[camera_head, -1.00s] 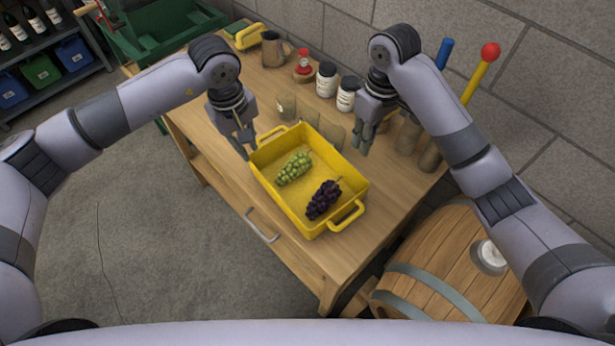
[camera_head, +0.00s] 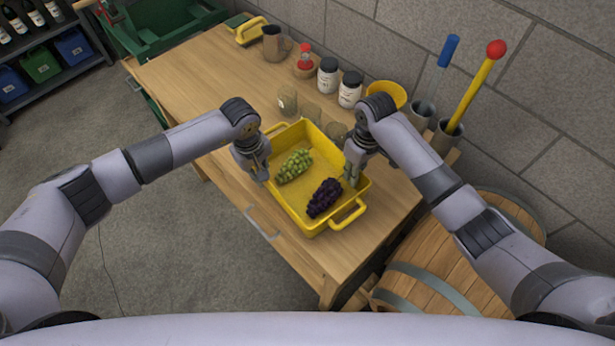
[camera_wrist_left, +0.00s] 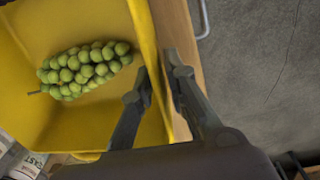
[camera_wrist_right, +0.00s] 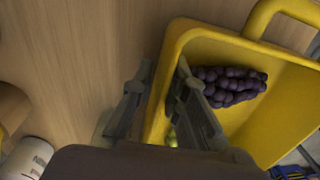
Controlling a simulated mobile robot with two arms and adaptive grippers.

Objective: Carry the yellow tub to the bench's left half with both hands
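The yellow tub (camera_head: 300,195) sits on the wooden bench (camera_head: 190,85), toward its right half. Green grapes (camera_head: 294,166) and dark grapes (camera_head: 324,198) lie in it. My left gripper (camera_head: 262,178) is at the tub's left long side. In the left wrist view its open fingers (camera_wrist_left: 155,85) straddle the tub wall, one inside and one outside. My right gripper (camera_head: 351,178) is at the opposite long side. In the right wrist view its open fingers (camera_wrist_right: 158,85) also straddle the wall, with gaps visible. The tub's handles are at its short ends.
The bench's left half has bare wood in front. A barrel (camera_head: 450,260) stands at right.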

